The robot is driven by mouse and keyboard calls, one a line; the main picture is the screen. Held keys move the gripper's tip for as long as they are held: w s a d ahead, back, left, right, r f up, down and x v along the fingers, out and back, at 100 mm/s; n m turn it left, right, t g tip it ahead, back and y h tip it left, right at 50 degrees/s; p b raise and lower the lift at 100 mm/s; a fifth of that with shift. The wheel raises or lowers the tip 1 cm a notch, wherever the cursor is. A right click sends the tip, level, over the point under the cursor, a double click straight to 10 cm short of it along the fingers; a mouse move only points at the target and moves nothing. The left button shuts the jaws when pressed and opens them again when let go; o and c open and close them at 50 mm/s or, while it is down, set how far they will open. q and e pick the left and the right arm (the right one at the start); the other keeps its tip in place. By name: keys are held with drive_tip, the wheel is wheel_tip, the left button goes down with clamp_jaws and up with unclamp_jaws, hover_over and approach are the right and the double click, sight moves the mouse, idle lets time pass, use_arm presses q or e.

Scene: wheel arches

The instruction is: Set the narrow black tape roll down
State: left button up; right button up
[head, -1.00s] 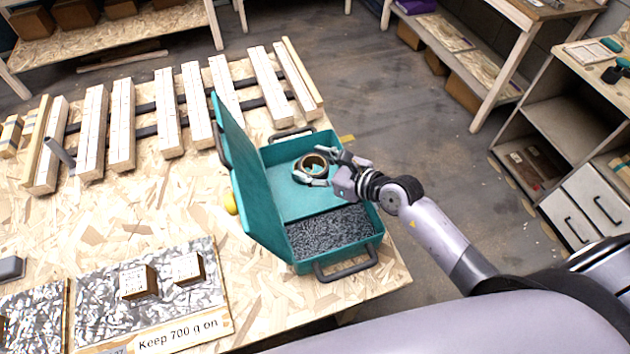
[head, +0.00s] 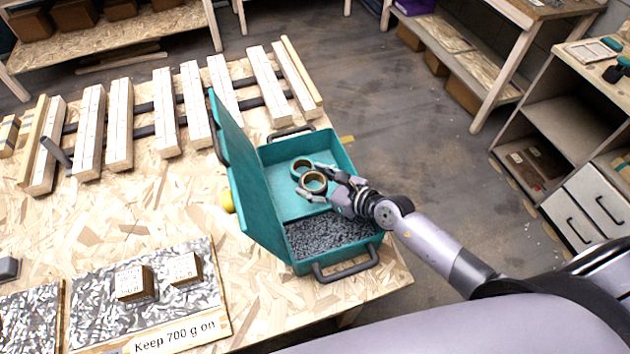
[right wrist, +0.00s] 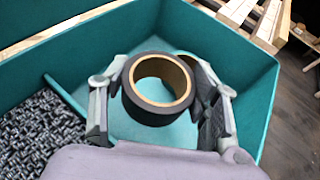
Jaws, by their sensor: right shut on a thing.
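The narrow black tape roll (head: 314,192) has a tan core and shows from above in the head view. My right gripper (head: 318,186) is shut on it, inside the open teal case (head: 343,152), over its bare compartment. In the right wrist view the roll (right wrist: 150,107) sits between the two fingers of my right gripper (right wrist: 157,95). I cannot tell whether its underside touches the case floor. A second dark ring (head: 299,163) with a tan inside lies just beyond the held roll, partly hidden by it. My left gripper is not in view.
Dark grey pellets (head: 328,231) fill the case's near compartment, behind a low divider. The lid (head: 247,185) stands open on the left. Wooden slats (head: 166,110) lie at the back of the table, and two small blocks (head: 134,283) on a panel at the front left.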

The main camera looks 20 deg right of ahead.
drive_tip(key=shift+f, duration=0.45)
drive_tip(key=o, duration=1.1)
drive_tip(key=shift+o, duration=0.2)
drive_tip(key=shift+r, duration=0.25)
drive_tip(key=shift+r+p, duration=0.35)
drive_tip(key=shift+r, duration=0.15)
drive_tip(key=v, duration=0.3)
drive_tip(key=b+v, duration=0.1)
drive_tip(key=v, duration=0.7)
drive_tip(key=shift+d+f, duration=0.1)
drive_tip(key=shift+f, duration=0.2)
drive_tip(key=shift+s+d+r, duration=0.25)
drive_tip(key=shift+s+r, duration=0.05)
drive_tip(key=shift+s, duration=0.1)
